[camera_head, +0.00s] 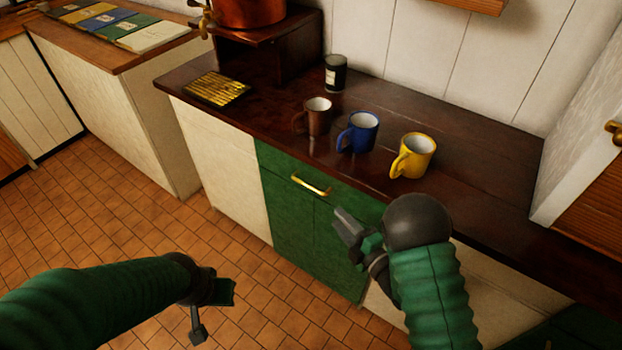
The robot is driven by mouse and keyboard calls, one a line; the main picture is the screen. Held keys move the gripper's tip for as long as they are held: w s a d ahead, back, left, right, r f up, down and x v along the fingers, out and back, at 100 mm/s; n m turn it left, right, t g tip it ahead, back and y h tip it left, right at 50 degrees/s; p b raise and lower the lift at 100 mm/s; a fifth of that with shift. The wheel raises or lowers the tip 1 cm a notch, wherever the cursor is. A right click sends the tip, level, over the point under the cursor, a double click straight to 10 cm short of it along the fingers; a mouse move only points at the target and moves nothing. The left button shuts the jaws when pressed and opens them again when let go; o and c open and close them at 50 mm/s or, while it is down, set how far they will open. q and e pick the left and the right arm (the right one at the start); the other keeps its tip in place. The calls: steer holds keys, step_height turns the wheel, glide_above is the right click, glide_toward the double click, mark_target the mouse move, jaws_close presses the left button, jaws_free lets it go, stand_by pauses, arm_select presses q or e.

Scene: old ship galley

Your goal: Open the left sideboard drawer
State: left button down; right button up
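The sideboard (448,118) has a dark wooden top and a green front section. The green drawer (345,198) sits at the top of that section, flush with the front, and appears closed. Its curved brass handle (312,184) is in plain view. My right gripper (347,228) is in front of the green front, lower and to the right of the handle, apart from it. Its fingers overlap in this view, so their gap is unclear. My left gripper (214,310) is over the floor at the lower left, far from the handle, its fingers apart and empty. My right arm hides part of the front at the right.
A brown mug (318,118), blue mug (361,133) and yellow mug (413,157) stand on the top near its front edge. A dark candle jar (335,74) and golden tray (216,89) are behind and left. The tiled floor (150,250) is clear.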

mark_target(309, 187)
steer(key=b+x, duration=0.1)
steer(key=x, duration=1.5)
steer(key=shift+f, duration=0.1)
steer(key=shift+s, duration=0.1)
jaws_close()
steer(key=shift+f, duration=0.1)
stand_by(0.4)
